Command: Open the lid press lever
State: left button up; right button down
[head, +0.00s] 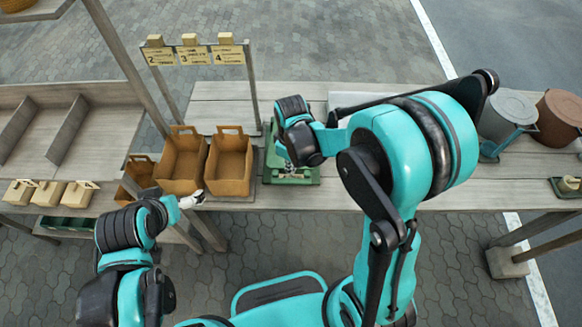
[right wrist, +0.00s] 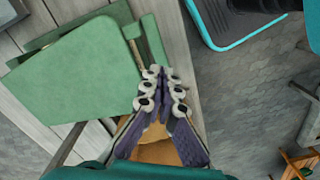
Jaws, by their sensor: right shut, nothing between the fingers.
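The green lid press (head: 300,178) stands on the wooden table, mostly covered by my right wrist in the head view. In the right wrist view its flat green plate (right wrist: 75,85) lies left of the fingers, and a narrow green bar (right wrist: 154,42) with a thin rod stands just beyond the fingertips. I cannot tell which part is the lever. My right gripper (right wrist: 162,80) is shut and empty, its tips close to the green parts; contact is unclear. My left gripper (head: 190,200) is low at the table's front edge, near the brown boxes; its opening is too small to judge.
Brown open boxes (head: 232,184) stand left of the press, below a numbered sign rack (head: 195,55). A grey pot (head: 507,112) and a brown pot (head: 556,115) stand at the right. Bare table (head: 450,190) lies between press and pots.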

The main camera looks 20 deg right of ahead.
aim_at(291, 180)
jog(key=shift+r, duration=0.2)
jog(key=c, duration=1.9)
grip_release()
jog(key=shift+c, duration=0.2)
jog(key=o, duration=0.5)
jog(key=shift+n+b, duration=0.35)
jog(key=shift+n, duration=0.05)
jog(key=shift+o, duration=0.2)
jog(key=shift+n+b, duration=0.45)
jog(key=shift+n, duration=0.45)
jog(key=n, duration=0.1)
jog(key=n+b, duration=0.1)
jog(key=shift+r+n, duration=0.2)
jog(key=shift+n, duration=0.1)
jog(key=shift+f+n, duration=0.1)
jog(key=shift+n, duration=0.3)
notch_tip(291, 180, down, 7)
jog(key=b, duration=0.3)
jog(key=shift+f, duration=0.15)
